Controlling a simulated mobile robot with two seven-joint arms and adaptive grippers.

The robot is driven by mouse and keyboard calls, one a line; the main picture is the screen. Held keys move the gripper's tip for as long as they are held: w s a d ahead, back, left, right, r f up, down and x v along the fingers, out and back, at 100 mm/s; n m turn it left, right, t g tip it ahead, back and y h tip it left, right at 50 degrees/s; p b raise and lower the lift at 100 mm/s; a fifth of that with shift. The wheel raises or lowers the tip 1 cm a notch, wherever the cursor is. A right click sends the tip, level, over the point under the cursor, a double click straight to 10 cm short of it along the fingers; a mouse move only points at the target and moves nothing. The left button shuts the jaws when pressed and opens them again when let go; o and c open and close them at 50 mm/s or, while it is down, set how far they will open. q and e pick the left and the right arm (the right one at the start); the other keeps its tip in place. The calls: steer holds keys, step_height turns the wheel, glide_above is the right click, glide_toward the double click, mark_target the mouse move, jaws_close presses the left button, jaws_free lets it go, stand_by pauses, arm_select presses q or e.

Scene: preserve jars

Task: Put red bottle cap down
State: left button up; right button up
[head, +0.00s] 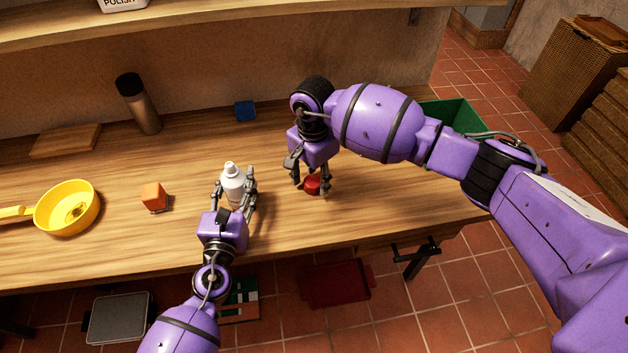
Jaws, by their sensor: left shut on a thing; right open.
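The red bottle cap (312,184) is low at the wooden worktop, between the fingers of my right gripper (311,188). That gripper points down and is open around the cap. I cannot tell whether a finger touches the cap. My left gripper (235,192) is shut on a white bottle (233,182), which stands upright to the left of the cap. The bottle's lower part is hidden by the gripper.
A dark-capped flask (139,105), a wooden board (66,139) and a blue block (245,110) are farther back. A green bin (463,116) is at right. The worktop (400,200) is bare right of the cap.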

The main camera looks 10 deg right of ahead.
mark_target(314, 182)
arm_select(q)
steer(key=shift+s+f, duration=0.15)
steer(key=shift+f, duration=0.3)
arm_select(e)
step_height(314, 182, up, 11)
arm_select(q)
steer(key=o, duration=1.6)
steer(key=shift+r, duration=0.2)
steer(key=shift+r, duration=0.1)
